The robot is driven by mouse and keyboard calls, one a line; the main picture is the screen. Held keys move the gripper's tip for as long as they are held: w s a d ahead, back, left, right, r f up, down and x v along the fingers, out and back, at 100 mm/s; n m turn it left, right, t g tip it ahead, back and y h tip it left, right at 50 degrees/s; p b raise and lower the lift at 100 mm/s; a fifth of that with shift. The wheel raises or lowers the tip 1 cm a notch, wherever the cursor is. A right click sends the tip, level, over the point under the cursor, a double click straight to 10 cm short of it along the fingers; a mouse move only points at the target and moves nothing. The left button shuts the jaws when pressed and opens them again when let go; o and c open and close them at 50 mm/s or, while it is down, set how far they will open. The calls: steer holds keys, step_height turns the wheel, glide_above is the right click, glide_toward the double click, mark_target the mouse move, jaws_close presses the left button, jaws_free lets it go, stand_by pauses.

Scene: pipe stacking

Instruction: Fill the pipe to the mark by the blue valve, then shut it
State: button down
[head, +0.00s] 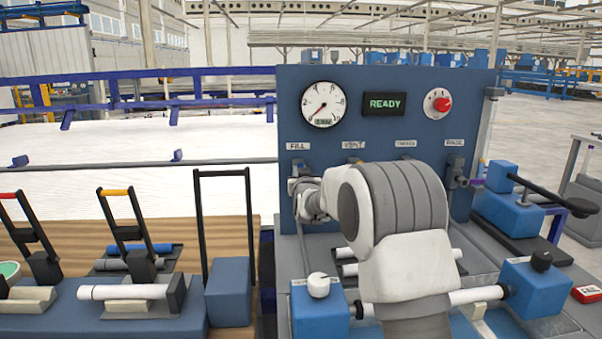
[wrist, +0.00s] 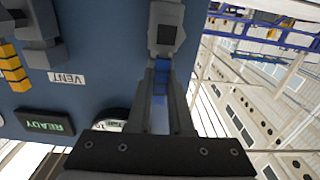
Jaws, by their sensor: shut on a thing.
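My gripper (wrist: 161,92) is shut on the blue valve handle (wrist: 161,76), which shows as a blue strip between the fingers below a grey valve body (wrist: 166,28). In the head view the grey FILL valve body (head: 299,168) sits under the FILL label (head: 298,146), and my arm hides the handle. A white pipe (head: 478,295) lies level in front of the panel, gripped by a blue end block (head: 538,287); my arm covers its middle. A round gauge (head: 323,104) has its needle at the lower left; its small digits are unreadable. No fill mark can be made out.
The panel (head: 440,75) carries a green READY display (head: 384,104) and a red knob (head: 440,104). A yellow handle (wrist: 14,68) is beside the VENT label (wrist: 67,78). Levers and a blue bench (head: 90,315) stand at left.

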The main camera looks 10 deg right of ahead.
steer(key=c, duration=0.8)
jaws_free()
steer(key=s, duration=1.7)
steer(key=shift+s+p, duration=0.2)
steer(key=shift+p, duration=0.15)
